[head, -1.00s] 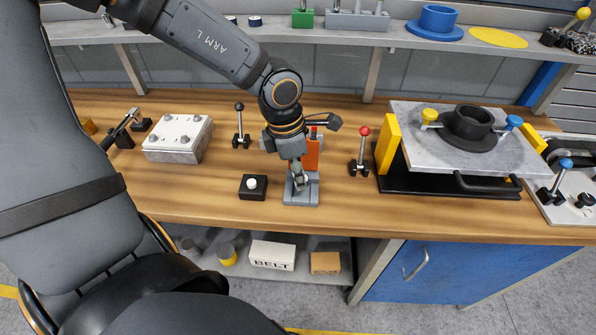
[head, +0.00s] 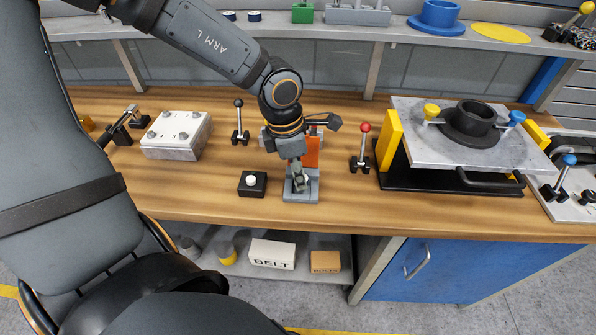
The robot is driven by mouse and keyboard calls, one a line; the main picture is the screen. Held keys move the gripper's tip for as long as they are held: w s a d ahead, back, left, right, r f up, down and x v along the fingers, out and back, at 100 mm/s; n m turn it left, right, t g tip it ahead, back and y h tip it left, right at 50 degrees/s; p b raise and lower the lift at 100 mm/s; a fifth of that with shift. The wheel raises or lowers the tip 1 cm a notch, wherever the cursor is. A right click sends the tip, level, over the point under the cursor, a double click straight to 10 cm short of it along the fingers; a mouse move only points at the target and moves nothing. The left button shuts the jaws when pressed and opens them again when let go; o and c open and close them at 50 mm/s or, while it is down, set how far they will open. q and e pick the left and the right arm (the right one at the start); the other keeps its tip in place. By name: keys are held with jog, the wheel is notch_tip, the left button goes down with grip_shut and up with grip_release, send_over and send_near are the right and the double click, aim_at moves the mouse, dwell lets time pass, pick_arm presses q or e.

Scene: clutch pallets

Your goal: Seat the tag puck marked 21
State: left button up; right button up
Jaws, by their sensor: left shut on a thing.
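My left gripper (head: 298,184) points down at a small grey fixture (head: 300,195) with an orange upright back (head: 312,150), near the front of the wooden bench. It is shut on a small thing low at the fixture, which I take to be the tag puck. The thing is mostly hidden by the fingers, and no number 21 can be read. I cannot tell whether it touches the fixture's seat. Two small dark discs (head: 254,16) lie on the upper shelf, their markings too small to read. My right gripper is not in view.
A black button box (head: 252,184) stands left of the fixture. A red-knobbed lever (head: 361,150) stands to its right and a black-knobbed lever (head: 239,122) behind left. A bolted metal block (head: 176,136) is farther left. A grey plate (head: 415,140) with a black ring stands right.

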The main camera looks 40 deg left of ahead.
pick_arm(q)
jog(key=shift+f, duration=0.2)
jog(key=o, duration=1.4)
notch_tip(320, 180, up, 7)
jog(key=p, duration=0.6)
jog(key=shift+p, duration=0.4)
